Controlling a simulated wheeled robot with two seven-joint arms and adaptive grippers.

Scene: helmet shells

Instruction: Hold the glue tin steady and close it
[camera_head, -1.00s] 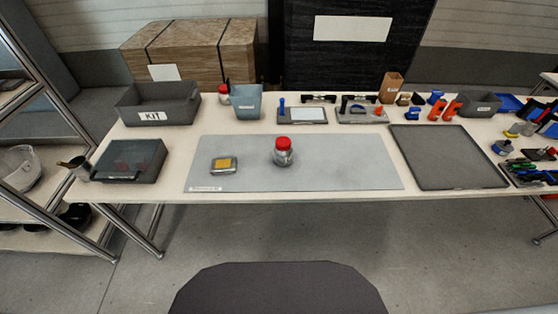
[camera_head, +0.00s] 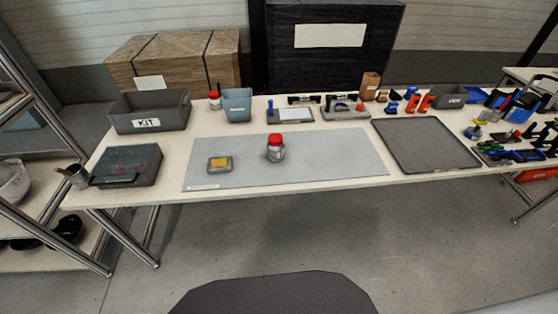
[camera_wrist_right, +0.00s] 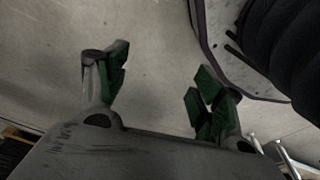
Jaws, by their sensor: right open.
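My right gripper (camera_wrist_right: 160,85) shows in the right wrist view, open and empty above bare floor, away from the table. My left gripper is in neither view.
A KIT bin (camera_head: 150,112), a blue-grey bin (camera_head: 237,105) and another red-lidded jar (camera_head: 214,101) stand behind the mat. A dark lidded case (camera_head: 127,166) is at left. A dark tray (camera_head: 425,144) lies at right, with tools beyond.

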